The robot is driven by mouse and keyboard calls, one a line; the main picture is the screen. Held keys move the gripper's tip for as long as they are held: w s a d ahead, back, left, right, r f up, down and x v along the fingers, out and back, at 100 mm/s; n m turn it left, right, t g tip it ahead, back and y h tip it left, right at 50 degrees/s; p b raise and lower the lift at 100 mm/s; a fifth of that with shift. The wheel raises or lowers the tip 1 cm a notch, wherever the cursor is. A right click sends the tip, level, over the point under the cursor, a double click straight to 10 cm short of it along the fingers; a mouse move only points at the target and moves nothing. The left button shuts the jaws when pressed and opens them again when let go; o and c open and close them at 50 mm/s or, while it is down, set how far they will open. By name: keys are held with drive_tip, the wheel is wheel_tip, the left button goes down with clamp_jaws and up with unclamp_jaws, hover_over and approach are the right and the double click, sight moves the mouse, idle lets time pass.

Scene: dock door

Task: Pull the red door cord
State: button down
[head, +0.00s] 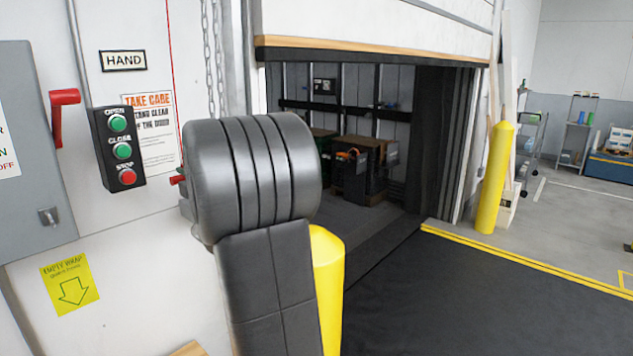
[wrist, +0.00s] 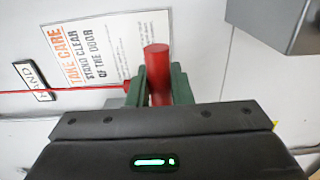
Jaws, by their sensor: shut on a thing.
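The red door cord (head: 172,70) hangs as a thin red line down the white wall in the head view. Its red end (head: 178,180) just shows at the left of my dark arm. In the wrist view the thick red handle (wrist: 156,58) sits between the green fingers of my gripper (wrist: 157,84), which is shut on it. The thin cord (wrist: 70,90) runs off to the left there. In the head view my arm hides the gripper.
A control box (head: 119,148) with two green buttons and a red one is left of the cord. A grey cabinet with a red lever (head: 60,112) stands further left. The dock door (head: 380,30) is raised over a dark opening. Yellow posts (head: 494,180) flank it.

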drive_tip(key=shift+f, duration=0.15)
drive_tip(key=shift+f+b, duration=1.7)
drive_tip(key=shift+b, duration=0.2)
unclamp_jaws()
drive_tip(key=shift+d, duration=0.1)
drive_tip(key=b+v, duration=0.1)
drive_tip(key=v, duration=0.9)
drive_tip(key=shift+r, duration=0.1)
drive_tip(key=p+x, duration=0.1)
drive_tip(key=x, duration=0.9)
